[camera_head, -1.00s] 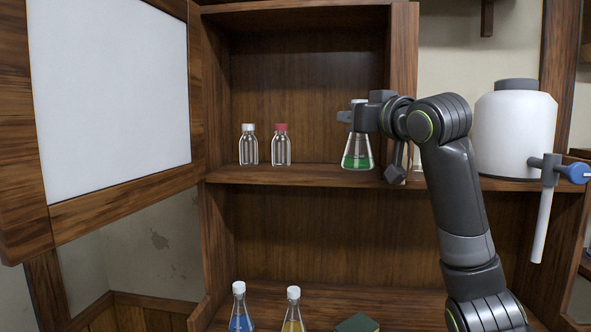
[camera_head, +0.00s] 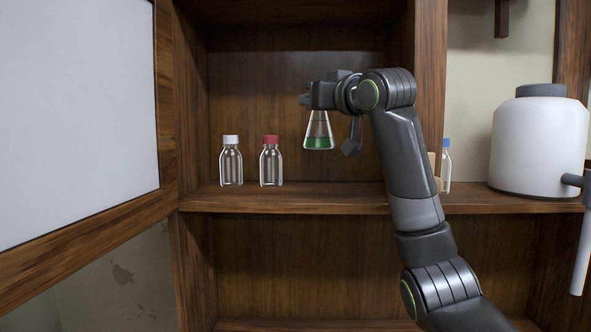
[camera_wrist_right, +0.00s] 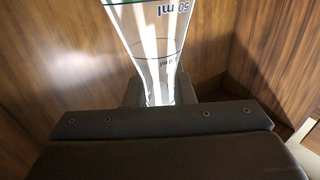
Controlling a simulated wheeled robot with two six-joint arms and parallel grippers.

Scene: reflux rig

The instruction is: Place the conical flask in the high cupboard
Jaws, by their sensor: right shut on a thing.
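The conical flask (camera_head: 318,134) is clear glass with green liquid in its base. My right gripper (camera_head: 318,97) is shut on its neck, in the opening of the high cupboard (camera_head: 290,199). The flask hangs upright, with its base above the shelf board. In the right wrist view the flask's glass wall (camera_wrist_right: 158,45) with volume marks fills the middle, between the fingers. The gripper hides the flask's top in the head view. My left gripper is not in view.
Two clear bottles, one white-capped (camera_head: 231,165) and one red-capped (camera_head: 270,164), stand on the shelf to the left. A blue-capped bottle (camera_head: 446,168) and a white tank (camera_head: 537,145) stand on the right. The cupboard door (camera_head: 75,120) is open at left. Shelf right of the red-capped bottle is free.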

